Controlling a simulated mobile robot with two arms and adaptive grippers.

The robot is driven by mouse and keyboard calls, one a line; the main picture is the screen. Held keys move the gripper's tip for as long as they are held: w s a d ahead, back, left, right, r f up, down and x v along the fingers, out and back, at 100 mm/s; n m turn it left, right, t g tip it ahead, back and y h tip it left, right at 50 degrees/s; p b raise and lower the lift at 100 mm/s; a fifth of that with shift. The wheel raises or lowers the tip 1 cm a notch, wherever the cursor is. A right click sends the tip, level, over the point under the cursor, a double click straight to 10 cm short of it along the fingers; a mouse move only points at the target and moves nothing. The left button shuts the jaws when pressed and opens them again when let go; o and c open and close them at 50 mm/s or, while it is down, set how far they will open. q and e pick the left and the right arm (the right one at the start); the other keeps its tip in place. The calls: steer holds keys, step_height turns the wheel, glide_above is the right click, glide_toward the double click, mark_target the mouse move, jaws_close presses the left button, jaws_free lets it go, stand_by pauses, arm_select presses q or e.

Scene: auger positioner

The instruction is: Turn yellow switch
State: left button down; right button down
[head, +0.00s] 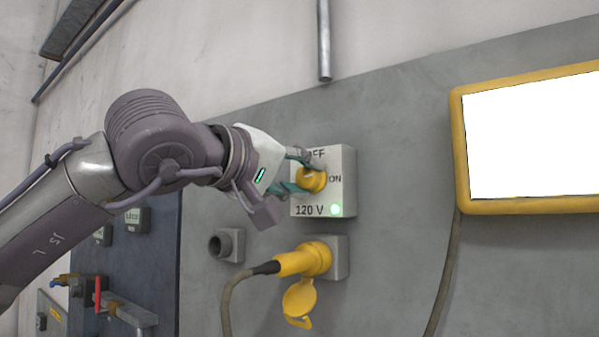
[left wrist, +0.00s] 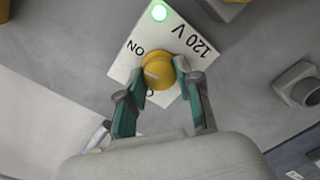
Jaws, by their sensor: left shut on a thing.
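The yellow switch (head: 313,180) is a round knob on a pale box (head: 340,203) marked OFF, ON and 120 V. A green light (head: 335,210) on the box is lit. My left gripper (head: 303,177) is at the knob with a finger on either side, shut on it. In the left wrist view the yellow switch (left wrist: 158,71) sits between the teal fingers of my left gripper (left wrist: 158,78). A pale mark on the knob shows there on the side toward ON. The OFF label is mostly hidden there. My right gripper is not in view.
A yellow plug (head: 303,260) with a cable sits in a socket below the box, with a yellow cap hanging under it. An empty grey socket (head: 227,245) is to its left. A yellow-framed screen (head: 530,140) is at the right. A pipe (head: 324,40) comes down above.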

arm_select(q)
steer(key=shift+f+m, duration=0.15)
steer(key=shift+m, duration=0.65)
steer(key=shift+d, duration=0.1)
steer(key=c, duration=0.8)
jaws_free()
steer(key=shift+o, duration=0.2)
steer(key=shift+s, duration=0.1)
steer(key=v, duration=1.2)
